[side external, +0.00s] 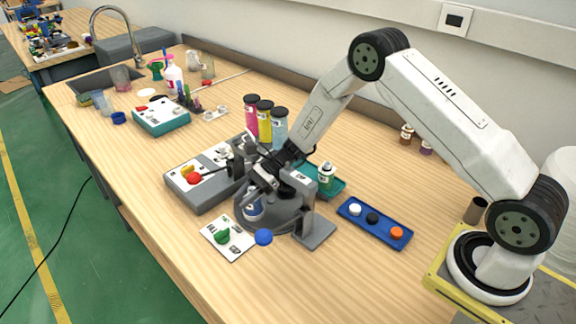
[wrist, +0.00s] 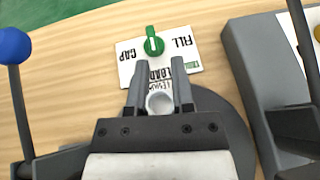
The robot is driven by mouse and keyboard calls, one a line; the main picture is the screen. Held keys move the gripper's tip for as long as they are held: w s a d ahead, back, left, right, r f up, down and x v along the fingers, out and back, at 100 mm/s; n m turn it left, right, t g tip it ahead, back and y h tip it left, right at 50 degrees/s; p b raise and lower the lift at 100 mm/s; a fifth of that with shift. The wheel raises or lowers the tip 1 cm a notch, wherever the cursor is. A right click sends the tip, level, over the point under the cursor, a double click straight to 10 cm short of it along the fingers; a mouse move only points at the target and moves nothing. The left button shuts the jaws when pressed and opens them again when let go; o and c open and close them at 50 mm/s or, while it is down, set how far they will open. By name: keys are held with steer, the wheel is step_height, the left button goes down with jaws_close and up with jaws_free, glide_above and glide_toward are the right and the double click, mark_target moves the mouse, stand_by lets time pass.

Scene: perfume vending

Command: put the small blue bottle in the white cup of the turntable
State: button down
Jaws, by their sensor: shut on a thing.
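The small blue bottle (side external: 253,210) is upright at the front of the dark grey turntable (side external: 284,222), low between the fingers of my gripper (side external: 256,194). My gripper, pointing down, is shut on it. In the wrist view my gripper (wrist: 160,72) has its two fingers on either side of a pale round rim (wrist: 159,102). The turntable's disc (wrist: 237,122) shows beneath. I cannot clearly make out the white cup around the bottle's base, nor whether the bottle rests in it; fingers and bottle hide that spot.
A panel with a green knob (side external: 222,237) lies in front of the turntable. A blue ball-topped lever (side external: 264,237) stands beside it. A grey control box (side external: 205,180) is at left, a blue tray (side external: 374,224) at right. Coloured cylinders (side external: 265,121) stand behind.

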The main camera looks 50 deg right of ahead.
steer(key=shift+f, duration=0.15)
steer(key=shift+c, duration=2.4)
jaws_free()
steer(key=shift+d+r, duration=0.35)
steer(key=shift+d, duration=0.1)
steer(key=v, duration=1.1)
steer(key=shift+s, duration=0.1)
